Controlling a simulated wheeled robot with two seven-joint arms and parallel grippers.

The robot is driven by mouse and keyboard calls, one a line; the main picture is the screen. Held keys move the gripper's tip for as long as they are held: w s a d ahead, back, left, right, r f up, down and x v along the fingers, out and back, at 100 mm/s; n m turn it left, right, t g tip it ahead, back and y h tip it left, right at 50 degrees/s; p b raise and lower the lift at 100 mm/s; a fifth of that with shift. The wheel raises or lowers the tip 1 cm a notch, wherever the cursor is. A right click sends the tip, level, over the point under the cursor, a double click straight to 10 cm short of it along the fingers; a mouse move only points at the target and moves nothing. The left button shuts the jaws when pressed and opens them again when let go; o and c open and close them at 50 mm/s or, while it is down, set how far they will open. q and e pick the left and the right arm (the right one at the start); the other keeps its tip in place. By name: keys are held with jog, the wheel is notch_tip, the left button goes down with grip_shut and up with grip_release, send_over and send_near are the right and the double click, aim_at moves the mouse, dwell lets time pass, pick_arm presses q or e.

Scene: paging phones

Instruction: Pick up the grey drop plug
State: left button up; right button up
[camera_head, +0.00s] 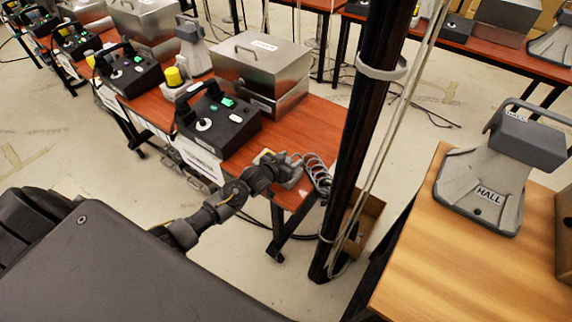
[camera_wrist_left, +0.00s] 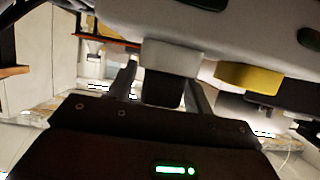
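My left gripper (camera_head: 272,168) reaches over the front edge of the red-brown table, against a small grey unit (camera_head: 290,174) with a coiled grey cord. In the left wrist view the underside of a grey housing (camera_wrist_left: 240,40) fills the top. A light grey block, which looks like the grey drop plug (camera_wrist_left: 170,57), sticks out of it beside a yellow block (camera_wrist_left: 248,76). My left gripper's fingers (camera_wrist_left: 163,92) stand apart on either side of a dark piece below the grey block, with gaps that seem to remain. The gripper hides much of the plug in the head view. My right gripper is out of view.
A black phone base (camera_head: 222,122) and metal boxes (camera_head: 262,60) stand on the red-brown table (camera_head: 318,125). A dark post (camera_head: 365,120) rises right of the gripper. A wooden table (camera_head: 480,275) with a grey HALL unit (camera_head: 490,195) is at right. An open cardboard box (camera_head: 370,215) sits on the floor.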

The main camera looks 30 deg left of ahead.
pick_arm(q)
jog(key=c, duration=0.9)
jog(key=shift+o, duration=0.2)
jog(key=shift+r, duration=0.1)
